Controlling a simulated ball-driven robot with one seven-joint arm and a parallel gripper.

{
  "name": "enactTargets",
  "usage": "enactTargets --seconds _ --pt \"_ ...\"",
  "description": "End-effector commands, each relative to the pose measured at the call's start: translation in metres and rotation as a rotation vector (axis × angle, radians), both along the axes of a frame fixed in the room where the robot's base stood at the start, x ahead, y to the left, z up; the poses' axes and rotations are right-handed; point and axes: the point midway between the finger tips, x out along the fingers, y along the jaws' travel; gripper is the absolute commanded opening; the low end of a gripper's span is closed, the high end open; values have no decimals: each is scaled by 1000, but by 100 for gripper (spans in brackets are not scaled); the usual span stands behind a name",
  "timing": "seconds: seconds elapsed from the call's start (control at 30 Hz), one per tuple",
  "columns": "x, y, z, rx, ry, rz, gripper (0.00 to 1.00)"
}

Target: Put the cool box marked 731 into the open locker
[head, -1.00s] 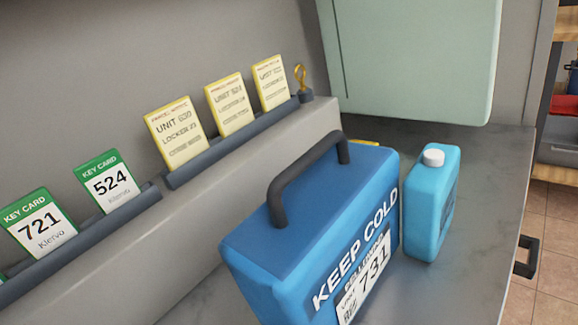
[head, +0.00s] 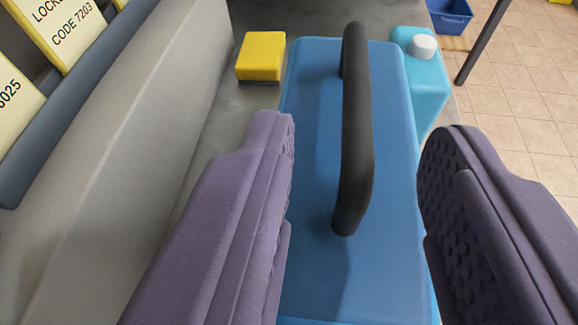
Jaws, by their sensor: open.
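The blue cool box (head: 310,190) stands on the grey counter below my gripper. Its black arched handle (head: 355,130) rises from the lid and runs away from me. Its marked side, which read 731 a second ago, is out of sight now. My gripper (head: 365,150) is open, with one purple finger to the left of the handle and the other to the right. The handle lies between the fingers, and neither finger visibly touches it. I cannot tell how far above the lid the fingertips are. The open locker is not in view.
A light-blue bottle with a white cap (head: 423,47) stands close to the box's far right. A yellow block (head: 261,56) lies at its far left. A grey ledge (head: 120,140) with yellow cards (head: 68,30) runs along the left. A blue bin (head: 449,15) stands on the tiled floor.

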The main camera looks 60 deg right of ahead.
Motion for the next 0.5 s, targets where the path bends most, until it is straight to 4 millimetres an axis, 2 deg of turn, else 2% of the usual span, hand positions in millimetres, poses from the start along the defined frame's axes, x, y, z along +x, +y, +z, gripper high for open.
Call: enactTargets --seconds 0.4,0.5 --pt "17 -56 -24 -1 0 -3 42" --pt "19 -64 -26 0 -1 -1 42"
